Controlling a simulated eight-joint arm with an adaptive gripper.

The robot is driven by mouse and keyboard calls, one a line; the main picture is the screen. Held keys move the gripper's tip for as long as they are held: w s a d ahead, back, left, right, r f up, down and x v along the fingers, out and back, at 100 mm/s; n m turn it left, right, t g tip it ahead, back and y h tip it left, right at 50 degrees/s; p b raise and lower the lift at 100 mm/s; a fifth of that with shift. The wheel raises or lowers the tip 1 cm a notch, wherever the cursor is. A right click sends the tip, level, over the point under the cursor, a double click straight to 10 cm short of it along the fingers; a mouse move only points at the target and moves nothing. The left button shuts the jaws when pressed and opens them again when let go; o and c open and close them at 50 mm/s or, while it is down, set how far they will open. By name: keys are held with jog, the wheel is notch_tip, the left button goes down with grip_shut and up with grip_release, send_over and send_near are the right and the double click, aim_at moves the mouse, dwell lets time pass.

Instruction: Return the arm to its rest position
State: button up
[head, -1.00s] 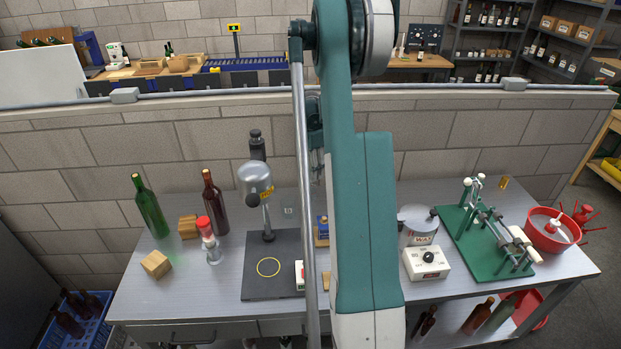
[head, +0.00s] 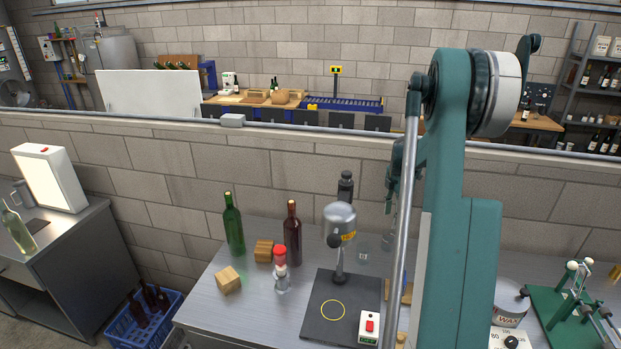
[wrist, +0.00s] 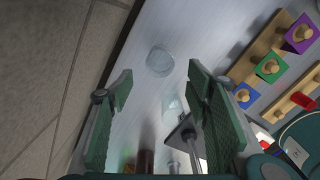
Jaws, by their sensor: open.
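My gripper (wrist: 160,72) is open in the wrist view, with its two green fingers spread wide and nothing held between them. It hangs over the grey steel bench top (wrist: 190,25). A clear round glass piece (wrist: 160,59) stands on the bench in line with the gap, apart from the fingers. In the head view my arm rises tall at the right of centre and hides part of the bench. The gripper's fingers cannot be made out there.
A green bottle (head: 233,228), a dark red bottle (head: 292,236), wooden blocks (head: 229,281) and a capping stand (head: 340,225) occupy the bench. Wooden strips with coloured knobbed blocks (wrist: 270,68) lie right in the wrist view. The block wall (head: 150,165) runs behind.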

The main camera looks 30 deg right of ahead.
jog(key=w+a+r+m+t+p, duration=0.1)
jog(key=w+a+r+p, duration=0.15)
jog(key=a+r, duration=0.7)
jog(key=w+a+r+m+p, duration=0.15)
jog(key=w+a+r, duration=0.25)
jog(key=a+r, duration=0.55)
jog(key=s+a+r+m+t+y, duration=0.1)
jog(key=a+r, duration=0.9)
jog(key=a, duration=0.4)
jog(key=s+a+f+m+t+h+b, duration=0.1)
jog(key=s+a+f+m+b, duration=0.15)
jog(key=s+a, duration=0.55)
jog(key=s+a+f+m+t+b, duration=0.1)
jog(key=s+a+f+m+b, duration=0.15)
jog(key=s+a, duration=0.45)
jog(key=s+a+f+m+t+b, duration=0.3)
jog(key=s+a+f+m+b, duration=0.3)
jog(key=s+a+f, duration=0.6)
jog(key=shift+s+a+f+b, duration=0.2)
jog(key=shift+s+a+b, duration=0.1)
jog(key=shift+s+a, duration=0.2)
jog(key=shift+m, duration=0.25)
